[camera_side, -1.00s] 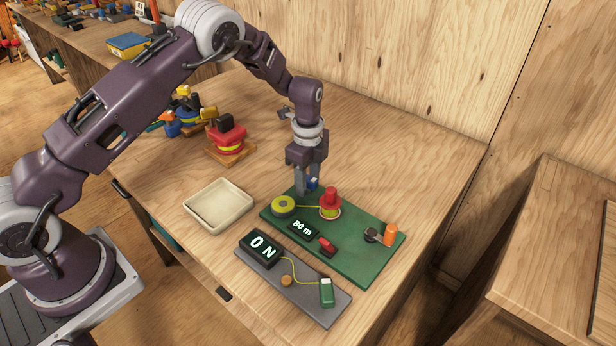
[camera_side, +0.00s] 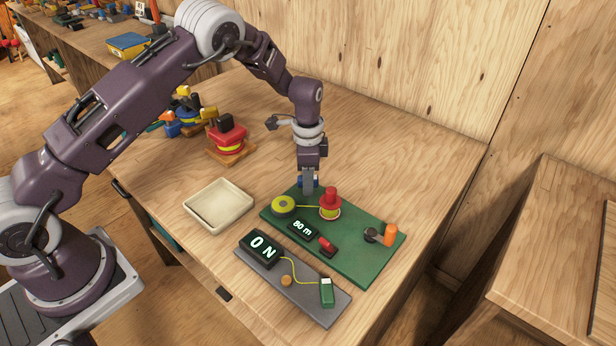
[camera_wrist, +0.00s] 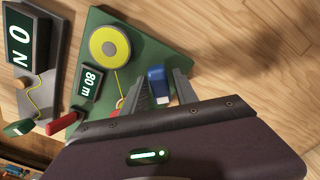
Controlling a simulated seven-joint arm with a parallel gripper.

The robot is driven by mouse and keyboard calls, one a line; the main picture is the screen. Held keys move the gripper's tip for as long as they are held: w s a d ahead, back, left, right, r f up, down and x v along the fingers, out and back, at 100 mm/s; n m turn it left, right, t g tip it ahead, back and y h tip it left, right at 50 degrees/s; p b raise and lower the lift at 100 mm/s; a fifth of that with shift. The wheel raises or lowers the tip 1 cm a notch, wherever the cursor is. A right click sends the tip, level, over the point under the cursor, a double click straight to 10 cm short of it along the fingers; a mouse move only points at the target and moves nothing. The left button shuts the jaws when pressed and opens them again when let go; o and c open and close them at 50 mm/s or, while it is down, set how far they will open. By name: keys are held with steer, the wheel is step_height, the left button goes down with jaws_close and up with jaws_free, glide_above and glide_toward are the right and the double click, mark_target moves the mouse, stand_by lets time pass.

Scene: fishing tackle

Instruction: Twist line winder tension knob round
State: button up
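The green line winder board (camera_side: 352,256) lies on the table, with a yellow-green spool (camera_side: 283,206), a red-topped spool (camera_side: 330,203) and a display (camera_side: 302,229) reading 80 m. A blue knob (camera_wrist: 157,80), apparently the tension knob, stands at the board's back edge. My gripper (camera_wrist: 160,88) points down with one finger on each side of it. A small gap shows on the right in the wrist view; contact on the left is unclear. In the side view my gripper (camera_side: 308,190) partly hides the blue knob (camera_side: 316,181).
In front is a grey plate (camera_side: 318,306) with a display (camera_side: 260,248) reading 0 N and a green block (camera_side: 327,292). A red lever (camera_side: 327,244), dark knob (camera_side: 371,235) and orange cylinder (camera_side: 390,235) stand on the board. An empty tray (camera_side: 219,227) lies left.

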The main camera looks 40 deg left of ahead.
steer(key=o, duration=0.4)
steer(key=shift+r, duration=3.5)
steer(key=s+r+n+t, duration=0.1)
steer(key=s+r+n, duration=0.2)
steer(key=s+r, duration=0.6)
steer(key=s+r+n+t, duration=0.2)
steer(key=s+r, duration=0.3)
steer(key=r, duration=0.8)
steer(key=s+n+t, duration=0.1)
steer(key=s, duration=0.5)
steer(key=s+n, duration=0.2)
steer(key=s, duration=0.5)
steer(key=s+r+n+t, duration=0.1)
steer(key=s, duration=0.6)
steer(key=shift+s+n+t, duration=0.2)
steer(key=shift+n+t, duration=0.1)
steer(key=shift+n, duration=0.1)
